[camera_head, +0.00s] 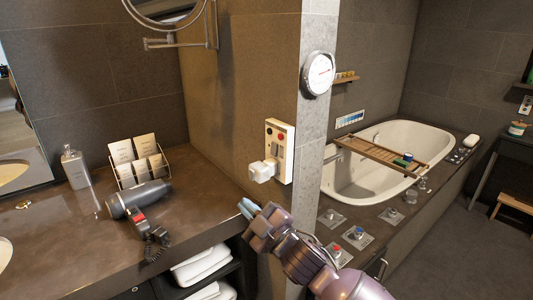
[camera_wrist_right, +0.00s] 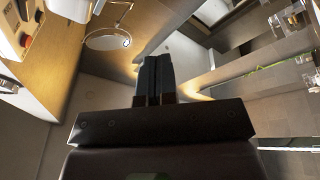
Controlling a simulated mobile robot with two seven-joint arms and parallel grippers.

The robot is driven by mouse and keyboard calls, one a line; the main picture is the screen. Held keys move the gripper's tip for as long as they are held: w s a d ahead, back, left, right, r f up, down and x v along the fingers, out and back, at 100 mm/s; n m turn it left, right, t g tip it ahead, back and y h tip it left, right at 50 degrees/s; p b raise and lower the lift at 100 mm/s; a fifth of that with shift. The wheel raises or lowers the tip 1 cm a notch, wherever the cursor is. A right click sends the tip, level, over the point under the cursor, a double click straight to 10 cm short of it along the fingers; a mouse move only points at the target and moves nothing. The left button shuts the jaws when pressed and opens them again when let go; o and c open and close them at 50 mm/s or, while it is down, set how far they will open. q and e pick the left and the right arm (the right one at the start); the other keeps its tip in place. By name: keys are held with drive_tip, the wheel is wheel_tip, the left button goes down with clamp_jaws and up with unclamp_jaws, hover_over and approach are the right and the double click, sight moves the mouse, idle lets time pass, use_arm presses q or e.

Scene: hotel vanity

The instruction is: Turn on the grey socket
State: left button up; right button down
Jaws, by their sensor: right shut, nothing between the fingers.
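A pale wall socket panel (camera_head: 287,172) is fixed to the brown wall at the corner of the pillar. It has a dark button and a red button at the top and a greyish part in the middle. A white plug (camera_head: 262,171) sticks out from its lower part. The panel also shows at the top left edge of the right wrist view (camera_wrist_right: 8,38), partly cut off. My right gripper (camera_head: 247,208) is shut and empty, below and left of the plug, apart from it. Its closed fingers show in the right wrist view (camera_wrist_right: 155,75). My left gripper is not in view.
A round gauge (camera_head: 318,74) hangs on the pillar above. A bathtub (camera_head: 345,185) with control knobs lies to the right.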

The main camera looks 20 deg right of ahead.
drive_tip(key=s+a+r+n+g+y, duration=0.1)
drive_tip(key=a+r+n+g+y, duration=0.95)
drive_tip(key=r+n, duration=0.85)
drive_tip(key=s+a+n+g+h, duration=0.25)
drive_tip(key=a+n+g, duration=0.2)
drive_tip(key=n, duration=0.75)
drive_tip(key=s+a+n+g+h, duration=0.1)
drive_tip(key=s+a+n+g, duration=0.3)
drive_tip(key=n, duration=0.8)
drive_tip(key=w+d+f+n+t+h, duration=0.1)
drive_tip(key=w+d+n+t+h, duration=0.2)
drive_tip(key=w+d+n+h, duration=0.3)
drive_tip(key=w+d+f+n+t+h+b, duration=0.1)
drive_tip(key=w+d+n+t+h, duration=0.2)
drive_tip(key=d+n+h, duration=0.8)
drive_tip(key=shift+w+d+f+h, duration=0.35)
drive_tip(key=shift+w+d+h, duration=1.05)
drive_tip(key=shift+d+h, duration=0.15)
